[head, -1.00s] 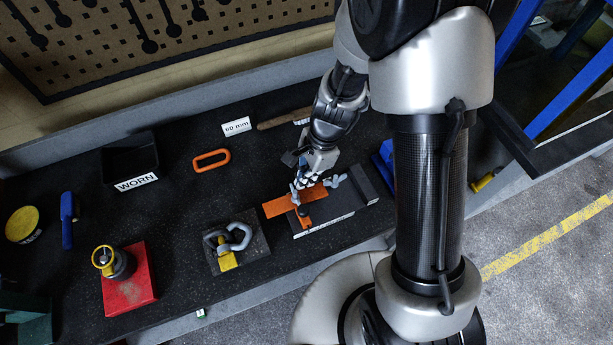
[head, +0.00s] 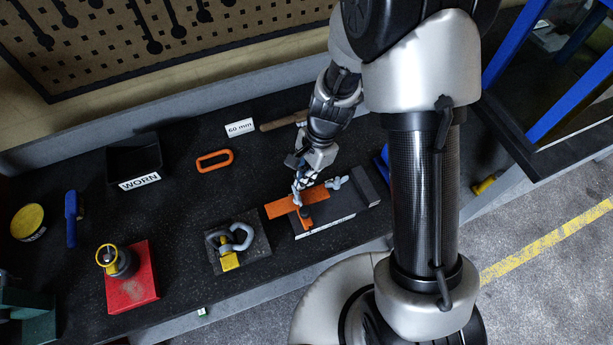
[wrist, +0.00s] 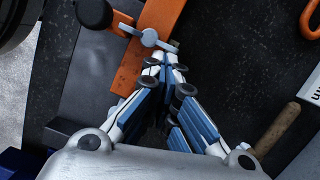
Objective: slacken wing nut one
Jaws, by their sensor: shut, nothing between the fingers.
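A grey wing nut (wrist: 150,39) sits on an orange bar (wrist: 150,65) in the wrist view, just beyond my fingertips. My gripper (wrist: 167,58) is shut and empty, its tips close to the nut; I cannot tell whether they touch it. In the head view my gripper (head: 297,199) points down at the orange bar (head: 283,208) and largely hides this nut. A second grey wing nut (head: 337,183) stands to the right on the dark block (head: 352,197). The frames do not show which nut is number one.
A dark round knob (wrist: 95,12) stands beside the nut. A block with a grey shackle (head: 240,238) lies left of the bar. A hammer (head: 283,121), an orange ring (head: 214,160), a WORN bin (head: 134,158) and a red block (head: 131,283) are on the bench.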

